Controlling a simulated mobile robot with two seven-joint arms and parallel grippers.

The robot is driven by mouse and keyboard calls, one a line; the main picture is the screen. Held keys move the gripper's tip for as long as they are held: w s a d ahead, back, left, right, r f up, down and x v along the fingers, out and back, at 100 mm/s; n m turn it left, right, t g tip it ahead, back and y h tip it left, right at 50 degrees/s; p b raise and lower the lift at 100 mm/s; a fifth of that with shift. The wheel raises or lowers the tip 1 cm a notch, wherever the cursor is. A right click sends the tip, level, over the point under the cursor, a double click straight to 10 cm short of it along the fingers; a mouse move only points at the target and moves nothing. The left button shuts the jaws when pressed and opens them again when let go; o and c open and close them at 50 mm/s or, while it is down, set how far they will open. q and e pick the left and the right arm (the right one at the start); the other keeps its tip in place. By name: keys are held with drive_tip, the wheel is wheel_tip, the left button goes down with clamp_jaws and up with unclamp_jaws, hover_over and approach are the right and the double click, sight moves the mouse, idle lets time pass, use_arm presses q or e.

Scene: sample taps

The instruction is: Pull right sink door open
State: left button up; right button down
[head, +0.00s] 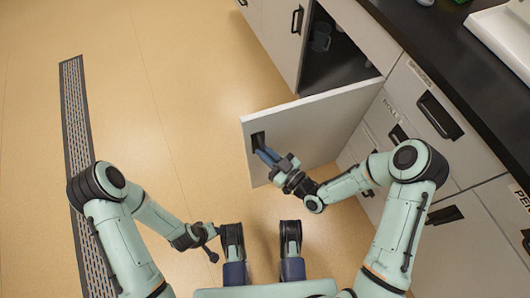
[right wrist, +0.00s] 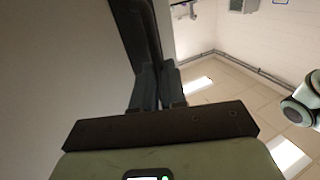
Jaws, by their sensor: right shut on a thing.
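The right sink door (head: 305,122) is a white cabinet door that stands swung out from the cabinet, with the dark cupboard interior (head: 335,50) showing behind it. Its dark handle (head: 257,139) is near the door's free edge. My right gripper (head: 266,155) is shut on this handle; the fingers partly hide it. In the right wrist view the fingers (right wrist: 158,88) close around the dark handle (right wrist: 133,28), beside the door's pale face (right wrist: 60,70). My left gripper (head: 212,245) hangs low over the floor, away from the door; its fingers are too unclear to judge.
The left sink door (head: 278,30) looks closed. A bluish vessel (head: 320,38) is inside the cupboard. Drawers with dark handles (head: 438,115) and a black counter (head: 445,50) with a white sink (head: 505,35) lie right. The tan floor (head: 165,110) is clear left of the door, beside a drain grate (head: 75,120).

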use_arm(q)
drive_tip(key=shift+s+d, duration=0.1)
drive_tip(key=shift+s, duration=0.1)
use_arm(e)
drive_tip(key=shift+s+d+f, duration=0.1)
drive_tip(key=shift+d, duration=0.15)
drive_tip(key=c, duration=1.2)
unclamp_jaws()
use_arm(q)
drive_tip(key=shift+t, duration=0.8)
drive_tip(key=w+r, duration=0.1)
drive_tip(key=w+r+p, duration=0.2)
drive_tip(key=w, duration=0.1)
drive_tip(key=shift+d+r, duration=0.3)
drive_tip(key=shift+r, duration=0.1)
use_arm(e)
drive_tip(key=v, duration=1.3)
drive_tip(key=shift+s+d, duration=0.1)
drive_tip(key=shift+s, duration=0.05)
